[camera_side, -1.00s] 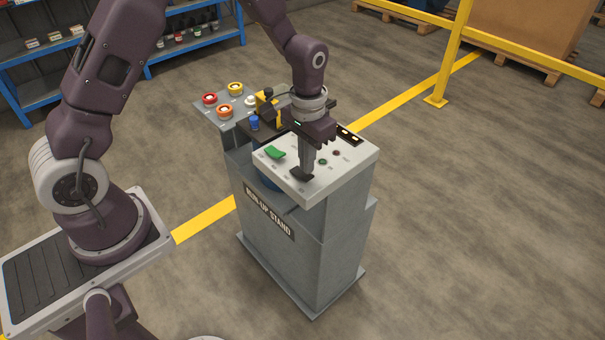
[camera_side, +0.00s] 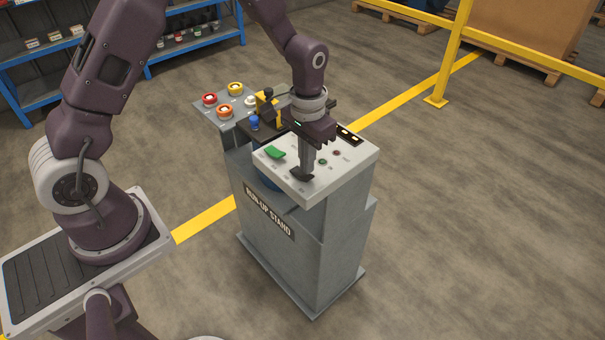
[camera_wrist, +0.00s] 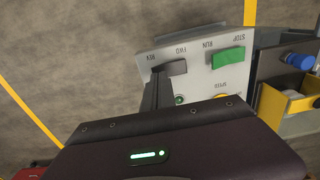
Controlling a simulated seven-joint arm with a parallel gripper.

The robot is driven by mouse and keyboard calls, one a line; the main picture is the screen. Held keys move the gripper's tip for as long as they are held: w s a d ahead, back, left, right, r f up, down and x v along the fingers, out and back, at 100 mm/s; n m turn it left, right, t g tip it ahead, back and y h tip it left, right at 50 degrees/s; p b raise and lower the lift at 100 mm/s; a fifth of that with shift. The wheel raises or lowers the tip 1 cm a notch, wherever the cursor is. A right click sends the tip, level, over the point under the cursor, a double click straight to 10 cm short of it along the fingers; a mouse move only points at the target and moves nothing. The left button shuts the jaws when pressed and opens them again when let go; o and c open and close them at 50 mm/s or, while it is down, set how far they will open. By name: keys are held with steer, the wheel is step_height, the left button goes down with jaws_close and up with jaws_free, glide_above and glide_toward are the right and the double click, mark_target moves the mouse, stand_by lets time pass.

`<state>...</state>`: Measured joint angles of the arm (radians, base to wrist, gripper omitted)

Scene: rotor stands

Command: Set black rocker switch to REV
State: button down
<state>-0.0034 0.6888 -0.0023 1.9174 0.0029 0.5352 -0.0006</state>
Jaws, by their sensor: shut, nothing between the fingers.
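The black rocker switch (camera_side: 297,176) sits near the front edge of the light panel in the side view. In the wrist view the rocker (camera_wrist: 177,68) shows beside my fingers, with FWD printed near its right end and REV to its left. My gripper (camera_side: 306,170) points down with its fingers shut and empty. In the wrist view my gripper's tips (camera_wrist: 160,76) are at the rocker's REV end and partly cover it. They look in contact or very close; I cannot tell which. The rocker's exact tilt is unclear.
A green rocker (camera_side: 275,153), marked STOP and RUN in the wrist view, is on the same panel. A blue knob (camera_side: 254,123) and a yellow part (camera_side: 266,102) stand behind. Red, orange and yellow buttons are on the grey side shelf (camera_side: 210,117).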

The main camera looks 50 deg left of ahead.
steer(key=shift+f, duration=1.1)
stand_by(0.3)
steer(key=shift+r, duration=3.55)
steer(key=shift+r, duration=0.1)
step_height(320, 180, up, 6)
steer(key=t, duration=0.1)
glide_above(299, 187)
steer(key=s+r+t, duration=0.2)
steer(key=s+r, duration=0.6)
steer(key=r, duration=0.1)
steer(key=s+r+t, duration=0.2)
steer(key=s, duration=1.1)
steer(key=shift+s+r+t, duration=0.15)
steer(key=shift+r+t, duration=0.15)
steer(key=shift+r, duration=0.05)
steer(key=c, duration=2.2)
jaws_free()
